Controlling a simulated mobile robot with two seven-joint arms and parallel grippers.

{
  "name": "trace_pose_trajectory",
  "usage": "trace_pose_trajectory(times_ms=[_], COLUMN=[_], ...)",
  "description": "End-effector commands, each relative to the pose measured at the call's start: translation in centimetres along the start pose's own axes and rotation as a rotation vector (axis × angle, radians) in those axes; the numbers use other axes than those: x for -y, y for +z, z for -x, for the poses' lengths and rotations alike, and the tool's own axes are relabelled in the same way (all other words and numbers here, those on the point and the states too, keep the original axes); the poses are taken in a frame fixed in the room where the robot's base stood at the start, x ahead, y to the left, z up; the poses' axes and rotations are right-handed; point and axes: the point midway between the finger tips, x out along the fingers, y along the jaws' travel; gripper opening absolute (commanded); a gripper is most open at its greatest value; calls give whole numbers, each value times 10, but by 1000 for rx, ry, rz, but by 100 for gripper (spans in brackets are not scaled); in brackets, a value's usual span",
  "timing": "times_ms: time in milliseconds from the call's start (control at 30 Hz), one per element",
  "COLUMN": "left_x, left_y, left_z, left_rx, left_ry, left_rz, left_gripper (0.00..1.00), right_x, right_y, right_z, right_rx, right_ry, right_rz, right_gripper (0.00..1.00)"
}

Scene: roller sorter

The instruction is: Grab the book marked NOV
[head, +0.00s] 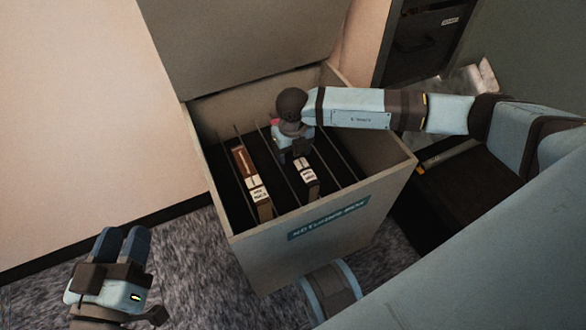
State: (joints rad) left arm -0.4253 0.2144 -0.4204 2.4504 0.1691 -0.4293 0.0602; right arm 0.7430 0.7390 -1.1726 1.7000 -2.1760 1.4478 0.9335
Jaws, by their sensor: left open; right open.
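A brown book (243,163) with white labels on its spine stands in a slot on the left side of an open grey box. A second dark book (306,187) with white labels stands in a slot further right. The label lettering is too small to read, so I cannot tell which one is marked NOV. My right gripper (298,158) points down into the box, just above the far end of the second book. It is open; its fingertips are mostly hidden. My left gripper (121,243) is open and empty, low at the left, outside the box.
A dark drawer cabinet (425,40) stands behind right. Grey carpet (190,250) is clear at the left.

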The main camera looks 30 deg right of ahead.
Motion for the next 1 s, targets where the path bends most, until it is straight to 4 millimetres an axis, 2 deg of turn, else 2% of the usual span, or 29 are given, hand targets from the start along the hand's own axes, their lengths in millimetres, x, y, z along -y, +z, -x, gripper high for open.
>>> trace_pose_trajectory(times_ms=[233,500,867,1000], left_x=[0,0,0,-1], left_y=[0,0,0,-5], left_z=[0,0,0,0], left_rx=[4,4,3,-5], left_ry=[0,1,1,0], left_rz=[0,0,0,-1], left_gripper=[43,43,43,43], right_x=[0,0,0,0], right_y=[0,0,1,1], right_z=[-1,-1,1,9], right_rx=[1,1,2,3], right_ry=[0,0,1,1], right_rz=[0,0,0,0], right_gripper=[62,0,0,0])
